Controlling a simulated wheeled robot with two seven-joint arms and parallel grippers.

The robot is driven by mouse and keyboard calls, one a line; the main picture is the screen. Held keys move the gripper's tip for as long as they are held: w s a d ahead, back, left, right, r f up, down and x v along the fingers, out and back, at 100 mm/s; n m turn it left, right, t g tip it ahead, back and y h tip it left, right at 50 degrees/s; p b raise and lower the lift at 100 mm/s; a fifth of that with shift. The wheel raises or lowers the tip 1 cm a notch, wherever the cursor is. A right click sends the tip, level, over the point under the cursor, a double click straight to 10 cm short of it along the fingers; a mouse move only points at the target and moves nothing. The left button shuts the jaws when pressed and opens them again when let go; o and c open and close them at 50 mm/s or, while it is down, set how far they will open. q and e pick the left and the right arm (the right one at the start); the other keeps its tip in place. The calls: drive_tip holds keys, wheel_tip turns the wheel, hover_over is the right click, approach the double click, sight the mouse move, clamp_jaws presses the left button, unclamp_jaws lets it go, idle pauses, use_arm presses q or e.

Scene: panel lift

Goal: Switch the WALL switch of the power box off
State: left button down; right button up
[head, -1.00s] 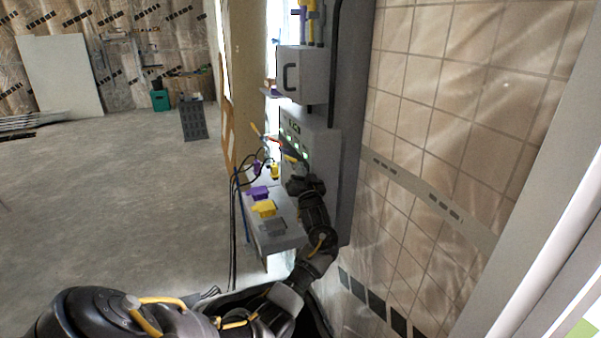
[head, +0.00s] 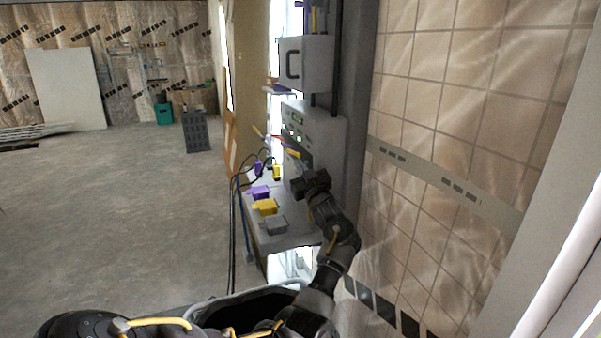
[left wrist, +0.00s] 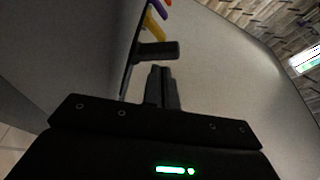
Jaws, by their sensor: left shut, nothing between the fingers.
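The grey power box (head: 325,132) stands against the wall pillar in the head view, with small green lights on its front. Coloured levers stick out from it, among them a yellow one (head: 293,154). My left gripper (head: 308,184) is in front of the box's lower part, shut and empty. In the left wrist view its closed fingertips (left wrist: 162,72) point at a dark lever (left wrist: 160,50), just short of it or touching; I cannot tell which. A yellow lever (left wrist: 155,24) and a purple one lie beyond it. No switch label is readable, so I cannot tell which is WALL. My right gripper is out of view.
Below the box, a grey shelf (head: 285,240) carries purple, yellow and grey plugs or blocks. Black cables hang at its left. A smaller grey box (head: 305,65) with a handle is above. The tiled wall (head: 440,130) is at the right; open floor lies left.

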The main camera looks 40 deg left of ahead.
use_arm(q)
drive_tip(key=w+v, duration=0.1)
drive_tip(key=v, duration=0.9)
drive_tip(key=shift+d+p, duration=0.3)
drive_tip(key=shift+p, duration=0.15)
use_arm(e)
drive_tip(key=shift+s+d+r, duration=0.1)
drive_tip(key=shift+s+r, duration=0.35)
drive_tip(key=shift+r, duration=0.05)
use_arm(q)
drive_tip(key=shift+r, duration=0.15)
